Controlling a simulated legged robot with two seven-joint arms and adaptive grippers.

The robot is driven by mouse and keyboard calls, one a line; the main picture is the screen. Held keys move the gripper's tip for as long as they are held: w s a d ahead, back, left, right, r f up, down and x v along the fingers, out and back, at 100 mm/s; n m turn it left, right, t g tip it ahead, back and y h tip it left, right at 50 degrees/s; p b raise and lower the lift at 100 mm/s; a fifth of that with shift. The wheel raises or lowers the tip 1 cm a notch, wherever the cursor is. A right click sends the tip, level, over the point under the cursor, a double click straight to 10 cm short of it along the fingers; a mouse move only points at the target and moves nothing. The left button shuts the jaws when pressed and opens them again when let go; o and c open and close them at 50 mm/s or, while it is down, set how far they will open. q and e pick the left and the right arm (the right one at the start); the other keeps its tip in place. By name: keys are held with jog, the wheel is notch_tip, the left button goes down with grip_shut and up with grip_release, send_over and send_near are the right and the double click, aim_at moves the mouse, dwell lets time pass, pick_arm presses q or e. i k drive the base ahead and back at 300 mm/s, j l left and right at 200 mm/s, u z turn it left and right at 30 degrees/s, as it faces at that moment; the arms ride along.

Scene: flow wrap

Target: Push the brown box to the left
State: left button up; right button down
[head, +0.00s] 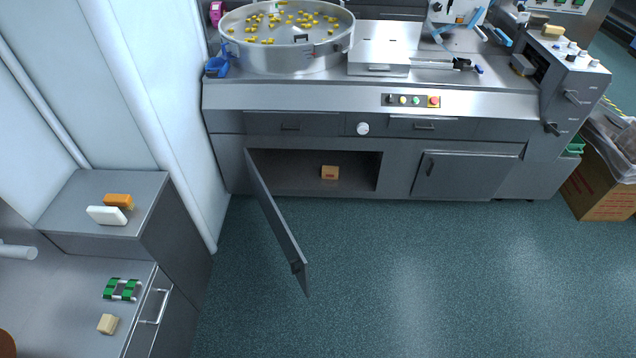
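Neither of my grippers is in view, and nothing touches the small box.
The cabinet door (276,222) hangs open toward me, left of the small box. A grey side counter (60,285) at left holds small blocks and a green-and-white item (122,289). A round bowl (287,40) with yellow pieces tops the bench. The floor (420,270) ahead is clear.

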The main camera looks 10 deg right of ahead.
aim_at(328, 172)
jog(key=i+l+u, duration=0.2)
jog(key=i+l, duration=0.15)
jog(key=l, duration=0.3)
jog(key=i+l+u, duration=0.1)
jog(key=l, duration=0.25)
jog(key=i, duration=0.05)
